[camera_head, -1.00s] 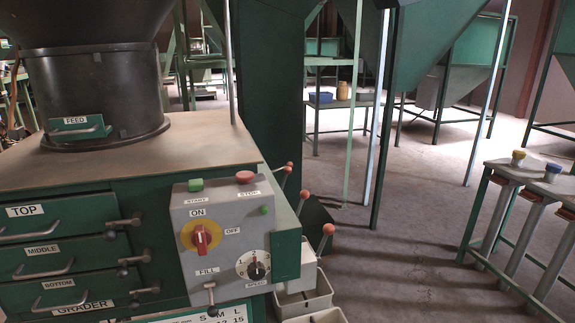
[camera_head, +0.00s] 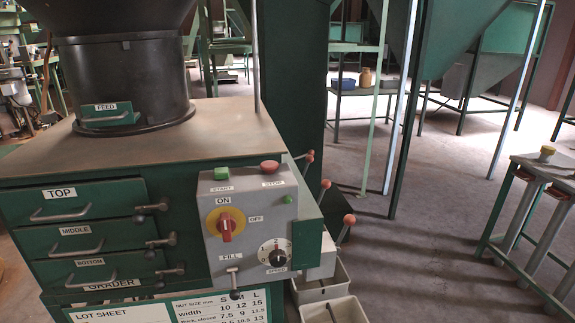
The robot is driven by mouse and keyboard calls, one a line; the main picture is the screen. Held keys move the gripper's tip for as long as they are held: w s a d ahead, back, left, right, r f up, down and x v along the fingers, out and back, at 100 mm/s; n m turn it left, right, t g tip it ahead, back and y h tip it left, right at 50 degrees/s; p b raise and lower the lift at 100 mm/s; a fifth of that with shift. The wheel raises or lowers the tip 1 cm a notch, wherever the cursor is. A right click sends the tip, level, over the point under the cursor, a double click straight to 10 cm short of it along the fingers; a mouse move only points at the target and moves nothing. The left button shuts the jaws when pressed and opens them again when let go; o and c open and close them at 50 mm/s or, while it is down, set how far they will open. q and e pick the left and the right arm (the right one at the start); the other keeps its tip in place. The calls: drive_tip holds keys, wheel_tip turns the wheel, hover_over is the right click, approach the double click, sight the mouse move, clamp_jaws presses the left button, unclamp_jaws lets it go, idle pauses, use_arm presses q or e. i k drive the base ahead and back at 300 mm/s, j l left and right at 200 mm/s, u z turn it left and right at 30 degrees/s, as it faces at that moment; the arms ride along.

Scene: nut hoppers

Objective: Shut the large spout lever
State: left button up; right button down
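Several spout levers with red-orange ball knobs stick out from the right side of the green grader (camera_head: 190,160). The far lever knob (camera_head: 310,156), the middle lever knob (camera_head: 326,184) and the near lever knob (camera_head: 349,219) stand in a row, rods leaning up and to the right. No size label shows on them, so I cannot tell which is the large one. The spouts themselves are mostly hidden behind the control box (camera_head: 250,230). Neither of my grippers is in view.
Pale bins (camera_head: 325,312) stand on the floor under the levers. A green-framed stand (camera_head: 530,220) with grey tubes is at the right. Open floor (camera_head: 430,240) lies between it and the grader. A green post (camera_head: 300,80) rises behind the levers.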

sight(311, 152)
drive_tip(key=i+l+u, duration=0.1)
drive_tip(key=l+u, duration=0.15)
drive_tip(key=u, duration=0.2)
drive_tip(key=l+u, duration=0.3)
drive_tip(key=u, duration=0.2)
drive_tip(key=l+u, duration=0.3)
drive_tip(key=u, duration=0.15)
drive_tip(key=l+u, duration=0.3)
drive_tip(key=u, duration=0.15)
drive_tip(key=k+l+u, duration=0.1)
drive_tip(key=l, duration=0.3)
drive_tip(key=k+l, duration=0.15)
drive_tip(key=l, duration=0.25)
drive_tip(key=k+l+u, duration=0.15)
drive_tip(key=l, duration=0.25)
drive_tip(key=k+l, duration=0.1)
drive_tip(key=l, duration=0.25)
drive_tip(key=k+l+u, duration=0.15)
drive_tip(key=l, duration=0.25)
drive_tip(key=k+l+u, duration=0.1)
drive_tip(key=l, duration=0.25)
drive_tip(key=k+l, duration=0.2)
drive_tip(key=l, duration=0.15)
drive_tip(key=u, duration=0.05)
